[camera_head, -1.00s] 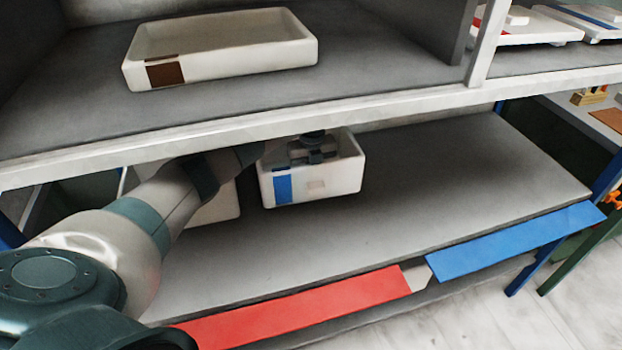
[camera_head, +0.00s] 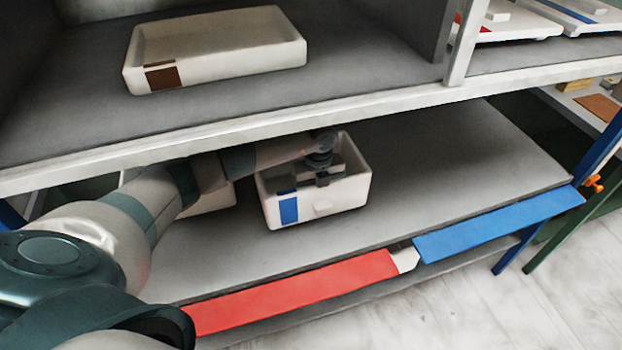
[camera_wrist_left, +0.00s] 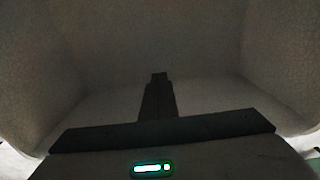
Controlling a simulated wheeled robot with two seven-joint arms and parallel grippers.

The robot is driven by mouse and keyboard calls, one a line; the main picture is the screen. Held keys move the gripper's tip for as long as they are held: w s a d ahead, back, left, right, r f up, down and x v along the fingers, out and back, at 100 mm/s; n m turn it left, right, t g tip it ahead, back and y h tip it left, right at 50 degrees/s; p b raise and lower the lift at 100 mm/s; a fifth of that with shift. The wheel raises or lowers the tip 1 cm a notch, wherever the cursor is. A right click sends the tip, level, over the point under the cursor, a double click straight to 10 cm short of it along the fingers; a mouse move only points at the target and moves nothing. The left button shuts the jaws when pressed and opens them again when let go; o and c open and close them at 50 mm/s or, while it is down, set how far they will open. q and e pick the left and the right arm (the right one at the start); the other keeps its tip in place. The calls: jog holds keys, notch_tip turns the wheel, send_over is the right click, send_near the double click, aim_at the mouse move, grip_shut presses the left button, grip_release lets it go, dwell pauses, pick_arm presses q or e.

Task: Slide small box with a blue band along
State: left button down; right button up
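The small white open box with a blue band (camera_head: 340,197) stands on the lower grey shelf in the head view. The blue band is on the left of its front wall. My left gripper (camera_head: 325,178) reaches down into the box from behind, under the upper shelf's edge. In the left wrist view, its dark fingers (camera_wrist_left: 157,95) are together in the middle, with nothing visible between them and the box's pale inner walls around them. Whether the fingertips touch a wall or the floor, I cannot tell. My right gripper is not in view.
Another pale box (camera_head: 213,200) stands left of it, partly hidden by my arm. A white tray with a brown band (camera_head: 215,60) is on the upper shelf. A red strip (camera_head: 300,291) and a blue strip (camera_head: 500,225) run along the front edge. The lower shelf is clear to the right.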

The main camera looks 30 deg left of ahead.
aim_at(323, 213)
pick_arm(q)
jog(key=s+d, duration=0.3)
jog(key=shift+d+r+p, duration=0.1)
jog(key=shift+r+p, duration=0.15)
jog(key=shift+p, duration=0.1)
jog(key=shift+s+d+f, duration=0.1)
jog(key=shift+s+d, duration=0.1)
jog(key=shift+d, duration=0.15)
jog(key=shift+a, duration=0.1)
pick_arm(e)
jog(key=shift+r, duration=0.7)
pick_arm(q)
jog(key=shift+w, duration=0.1)
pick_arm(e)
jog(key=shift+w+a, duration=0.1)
